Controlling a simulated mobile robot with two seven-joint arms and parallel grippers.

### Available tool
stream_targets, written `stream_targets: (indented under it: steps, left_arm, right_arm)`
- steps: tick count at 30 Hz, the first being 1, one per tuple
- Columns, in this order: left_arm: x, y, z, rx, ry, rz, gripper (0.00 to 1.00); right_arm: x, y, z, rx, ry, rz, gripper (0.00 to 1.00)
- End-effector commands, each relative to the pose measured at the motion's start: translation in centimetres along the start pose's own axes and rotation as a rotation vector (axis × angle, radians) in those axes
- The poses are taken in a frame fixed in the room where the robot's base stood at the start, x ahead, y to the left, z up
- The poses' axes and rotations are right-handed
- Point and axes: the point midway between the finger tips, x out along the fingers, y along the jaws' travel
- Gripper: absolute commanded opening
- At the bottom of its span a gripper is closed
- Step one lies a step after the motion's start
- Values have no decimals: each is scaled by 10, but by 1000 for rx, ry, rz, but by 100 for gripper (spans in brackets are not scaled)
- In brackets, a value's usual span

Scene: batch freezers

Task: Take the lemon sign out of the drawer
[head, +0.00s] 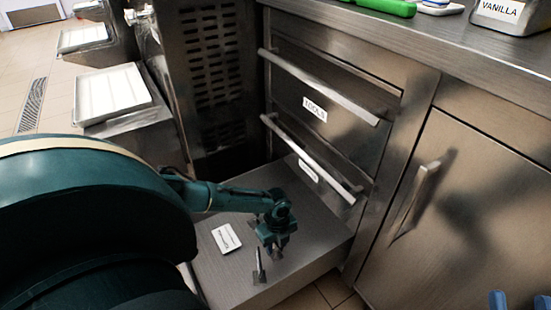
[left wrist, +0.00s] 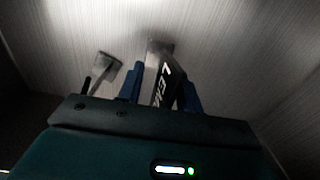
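The lemon sign (left wrist: 168,88) shows in the left wrist view as a dark upright plate on a small base, with white letters beginning "LE". It stands between the blue fingers of my left gripper (left wrist: 162,92); a narrow gap shows at its left side, and the right finger looks close against it. In the head view my left gripper (head: 277,240) reaches down into the pulled-out bottom drawer (head: 315,225); it mostly hides the sign there. My right gripper (head: 520,302) shows only as two blue fingertips, well apart, at the lower right corner.
A second thin sign (head: 258,268) stands beside my left gripper, also visible in the left wrist view (left wrist: 104,68). A white label-like piece (head: 226,237) lies flat left of it. The TOOLS drawer (head: 340,120) and a cabinet door (head: 465,210) are shut.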

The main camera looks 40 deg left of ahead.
Motion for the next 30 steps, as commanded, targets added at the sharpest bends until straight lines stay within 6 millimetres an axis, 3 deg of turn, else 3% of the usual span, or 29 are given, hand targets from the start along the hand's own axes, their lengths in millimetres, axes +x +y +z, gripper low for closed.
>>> stream_targets:
  steps: [5, 17, 30]
  left_arm:
    - [-2, 0, 0, 0, 0, -1, 34]
    - [-2, 0, 0, -1, -1, -1, 1]
    - [-2, 0, 0, -1, -1, -1, 0]
  right_arm:
    - [0, 0, 0, 0, -2, 1, 36]
    - [0, 0, 0, -1, -4, 2, 36]
    - [0, 0, 1, -1, -5, 3, 36]
